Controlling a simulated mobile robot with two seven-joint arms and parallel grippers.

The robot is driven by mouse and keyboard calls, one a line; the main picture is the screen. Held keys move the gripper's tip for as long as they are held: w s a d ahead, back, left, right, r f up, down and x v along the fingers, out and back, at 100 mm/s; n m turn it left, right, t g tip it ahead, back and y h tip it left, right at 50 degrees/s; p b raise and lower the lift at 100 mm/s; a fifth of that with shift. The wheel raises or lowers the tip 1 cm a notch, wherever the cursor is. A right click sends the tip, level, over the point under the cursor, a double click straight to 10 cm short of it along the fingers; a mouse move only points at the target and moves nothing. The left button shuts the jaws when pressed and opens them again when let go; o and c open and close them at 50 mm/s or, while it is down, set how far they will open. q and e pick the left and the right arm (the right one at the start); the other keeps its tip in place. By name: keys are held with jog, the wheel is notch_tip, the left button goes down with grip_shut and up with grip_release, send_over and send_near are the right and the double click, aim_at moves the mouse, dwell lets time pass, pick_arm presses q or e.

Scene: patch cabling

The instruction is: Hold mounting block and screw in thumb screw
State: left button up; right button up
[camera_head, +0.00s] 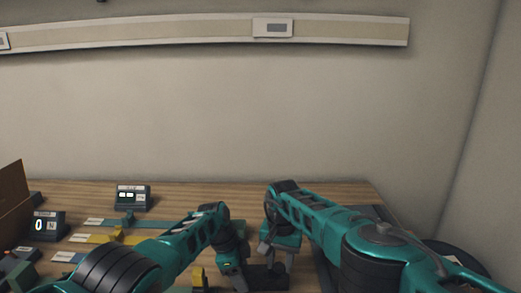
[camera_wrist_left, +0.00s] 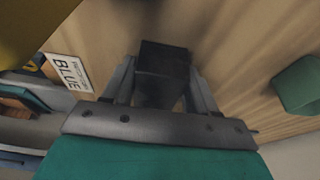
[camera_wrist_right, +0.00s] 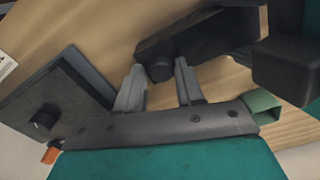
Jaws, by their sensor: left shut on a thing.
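The black mounting block (camera_wrist_left: 162,58) sits between the fingers of my left gripper (camera_wrist_left: 160,68), which is shut on it. In the head view my left gripper (camera_head: 238,284) is low in the centre, just left of my right gripper (camera_head: 279,266). In the right wrist view a black part with a round knob-like end, apparently the thumb screw (camera_wrist_right: 159,69), lies at the fingertips of my right gripper (camera_wrist_right: 160,74). Those fingers stand apart, and I see no clear grip on the knob. Whether the screw is seated in the block is hidden.
A "BLUE" label (camera_wrist_left: 70,71) lies on the wooden table. A dark panel with a small knob (camera_wrist_right: 45,116) is left in the right wrist view. Display boxes (camera_head: 133,197) and coloured strips (camera_head: 95,237) stand on the table's left side. A wall rail (camera_head: 200,31) runs behind.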

jog(key=shift+c, duration=0.3)
grip_shut()
jog(key=m, duration=0.5)
jog(key=shift+d, duration=0.1)
jog(key=m, duration=0.5)
jog(key=shift+s+f, duration=0.1)
jog(key=shift+m, duration=0.6)
jog(key=m, duration=0.3)
jog(key=shift+m, duration=0.5)
